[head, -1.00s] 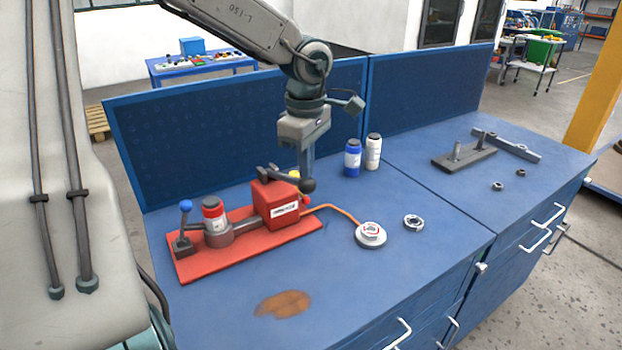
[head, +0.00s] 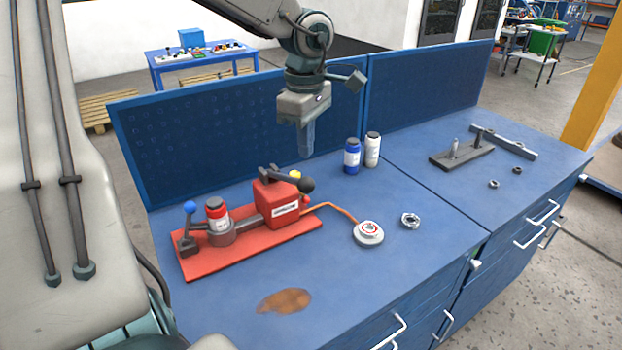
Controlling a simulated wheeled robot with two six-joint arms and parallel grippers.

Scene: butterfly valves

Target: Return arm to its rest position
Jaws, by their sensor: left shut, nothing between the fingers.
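My left arm comes in from the top of the head view. Its gripper (head: 306,138) points down, shut and empty. It hangs above and behind the red valve box (head: 279,204), clear of it. The box stands on a red base plate (head: 200,263) on the blue bench. A black lever with a round black knob (head: 307,185) lies across the top of the box, with a small yellow part beside it. A handle with a blue knob (head: 190,207) and a red-and-white canister (head: 217,214) are at the left end of the plate. My right gripper is not in view.
An orange cable runs from the box to a round white device (head: 368,233). A metal ring (head: 410,221) lies beside it. A blue bottle (head: 352,156) and a white bottle (head: 373,149) stand by the blue back panel (head: 240,130). The bench front is clear apart from a brown stain (head: 284,301).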

